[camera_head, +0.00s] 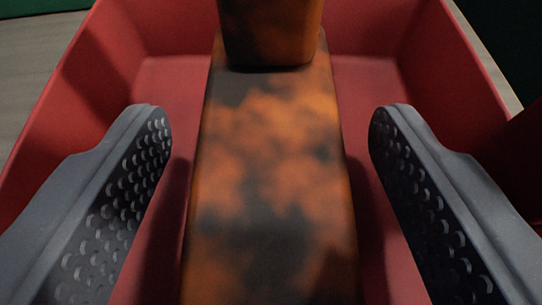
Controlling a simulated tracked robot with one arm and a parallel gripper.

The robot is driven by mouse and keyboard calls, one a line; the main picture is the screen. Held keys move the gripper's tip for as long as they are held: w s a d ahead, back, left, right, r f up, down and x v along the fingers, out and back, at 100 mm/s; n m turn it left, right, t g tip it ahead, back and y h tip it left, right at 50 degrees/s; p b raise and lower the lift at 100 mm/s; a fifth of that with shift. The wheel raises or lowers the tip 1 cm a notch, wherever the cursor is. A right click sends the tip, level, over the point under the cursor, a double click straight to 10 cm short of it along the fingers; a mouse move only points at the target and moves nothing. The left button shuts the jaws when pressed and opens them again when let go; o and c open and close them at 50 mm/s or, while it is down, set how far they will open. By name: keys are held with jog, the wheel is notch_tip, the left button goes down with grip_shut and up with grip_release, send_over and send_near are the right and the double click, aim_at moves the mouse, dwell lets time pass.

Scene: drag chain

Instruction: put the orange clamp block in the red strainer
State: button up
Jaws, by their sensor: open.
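The orange clamp block (268,150), mottled with dark patches, lies inside the red strainer (85,75). A raised part of the block stands at its far end, cut off by the top of the view. My gripper (270,118) is open, with one grey finger on each side of the block. A gap shows between each finger and the block. The near end of the block runs out of the bottom of the view. Whether the block rests on the strainer's floor is hard to tell.
The red strainer's sloping walls rise to the left and right of my fingers. A grey surface (28,65) shows outside the left wall. Dark green areas show at the top corners.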

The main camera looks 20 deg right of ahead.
jog(key=shift+s+r, duration=0.1)
jog(key=p+v, duration=0.1)
jog(key=v, duration=1.1)
jog(key=shift+p, duration=0.4)
jog(key=w+a+r+n+t+y, duration=0.1)
jog(key=a+r, duration=0.3)
jog(key=r, duration=0.6)
jog(key=w+a+r+t+y, duration=0.1)
jog(key=a+r, duration=0.3)
jog(key=r, duration=0.6)
jog(key=s+a+r+n, duration=0.1)
jog(key=s+r, duration=0.3)
jog(key=r, duration=0.4)
jog(key=s+a+r+y, duration=0.1)
jog(key=s+a+r, duration=0.3)
jog(key=r, duration=0.4)
jog(key=s+a+r+n+y, duration=0.1)
jog(key=s+a+r, duration=0.2)
jog(key=s+r, duration=0.2)
notch_tip(320, 180, up, 3)
jog(key=shift+s+f+n+t, duration=0.1)
jog(key=shift+s+n+t, duration=0.1)
jog(key=shift+n+t, duration=0.1)
